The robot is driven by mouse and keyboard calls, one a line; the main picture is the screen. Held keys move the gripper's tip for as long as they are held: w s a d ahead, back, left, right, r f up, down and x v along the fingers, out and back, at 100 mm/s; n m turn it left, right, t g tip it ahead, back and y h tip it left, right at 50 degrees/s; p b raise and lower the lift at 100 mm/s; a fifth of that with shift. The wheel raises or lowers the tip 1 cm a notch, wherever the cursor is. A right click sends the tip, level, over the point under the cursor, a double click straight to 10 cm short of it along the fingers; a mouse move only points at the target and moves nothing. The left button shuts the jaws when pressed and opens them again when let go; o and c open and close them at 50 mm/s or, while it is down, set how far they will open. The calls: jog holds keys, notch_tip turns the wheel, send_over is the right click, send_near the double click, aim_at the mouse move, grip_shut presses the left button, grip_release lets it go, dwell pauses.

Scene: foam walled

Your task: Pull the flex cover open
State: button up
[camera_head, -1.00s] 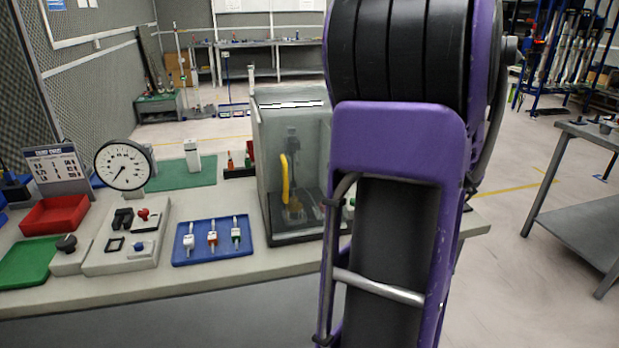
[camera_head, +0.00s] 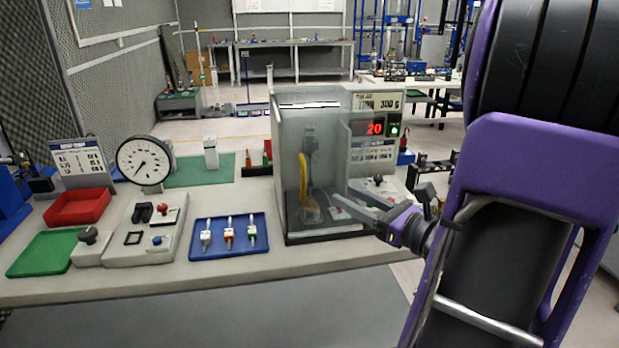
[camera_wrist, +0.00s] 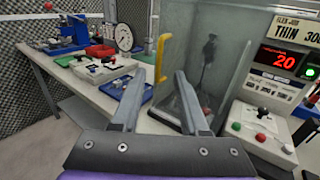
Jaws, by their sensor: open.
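The flex cover is a clear, box-like guard (camera_head: 290,130) with a yellow handle (camera_head: 303,178) on the bench, beside the machine with a red "20" display. It also shows in the wrist view as a clear panel (camera_wrist: 222,60), with the yellow handle (camera_wrist: 162,56) upright at its left edge. The cover looks closed around a dark fixture inside. My gripper (camera_head: 362,204) is at the cover's front right in the head view. In the wrist view my gripper (camera_wrist: 158,95) has its two fingers apart with nothing between them; the handle appears beyond the fingertips, apart from them.
A control panel with a red knob (camera_wrist: 260,138) stands right of the cover. A blue tray (camera_head: 229,238) with several small tools, a round dial gauge (camera_head: 143,161), a red tray (camera_head: 77,207) and a green tray (camera_head: 42,254) lie to the left. Free space lies before the bench.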

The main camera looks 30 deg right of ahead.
aim_at(305, 176)
jog(key=x, duration=1.2)
grip_shut()
jog(key=shift+f, duration=0.1)
dwell(1.0)
